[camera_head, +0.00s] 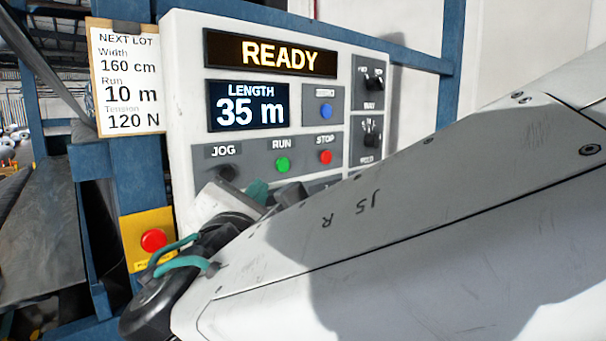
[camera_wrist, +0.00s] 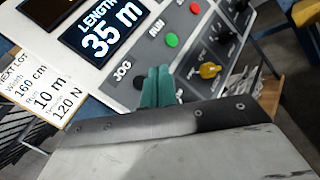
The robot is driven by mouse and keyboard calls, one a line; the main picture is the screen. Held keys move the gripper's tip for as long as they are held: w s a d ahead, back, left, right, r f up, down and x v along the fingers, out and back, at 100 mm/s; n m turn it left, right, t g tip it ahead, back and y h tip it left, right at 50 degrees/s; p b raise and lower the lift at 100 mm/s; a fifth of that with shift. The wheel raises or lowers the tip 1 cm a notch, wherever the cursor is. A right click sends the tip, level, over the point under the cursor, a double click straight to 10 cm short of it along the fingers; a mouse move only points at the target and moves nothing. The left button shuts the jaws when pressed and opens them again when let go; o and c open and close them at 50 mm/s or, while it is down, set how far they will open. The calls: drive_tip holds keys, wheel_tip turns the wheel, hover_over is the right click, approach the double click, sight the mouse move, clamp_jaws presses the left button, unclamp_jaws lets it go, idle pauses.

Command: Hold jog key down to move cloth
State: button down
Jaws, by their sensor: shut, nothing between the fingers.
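The jog key (camera_head: 228,172) is a dark round button under the JOG label on the white control panel (camera_head: 184,75). In the wrist view the key (camera_wrist: 140,82) shows just left of the fingertips, partly covered by them. My gripper (camera_wrist: 158,72) has teal fingers, shut together and empty, pointing at the panel beside the key. In the head view a teal finger of my gripper (camera_head: 257,190) shows to the lower right of the key, with the arm hiding most of the hand. I cannot tell whether the fingertips touch the panel. The cloth is not clearly in view.
The status display (camera_head: 270,54) reads READY and the length display (camera_head: 249,105) reads 35 m. A green RUN button (camera_head: 283,164) and red STOP button (camera_head: 325,157) sit right of the key. A red emergency button (camera_head: 153,240) is below left. A yellow knob (camera_wrist: 209,70) is nearby.

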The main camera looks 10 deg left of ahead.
sight(226, 175)
drive_tip(key=w+a, duration=0.4)
drive_tip(key=a, duration=0.1)
drive_tip(key=shift+w+a, duration=0.2)
drive_tip(key=shift+w, duration=0.15)
idle(1.9)
drive_tip(key=shift+w+a, duration=0.3)
drive_tip(key=shift+w+a, duration=0.25)
drive_tip(key=shift+a, duration=0.05)
idle(4.7)
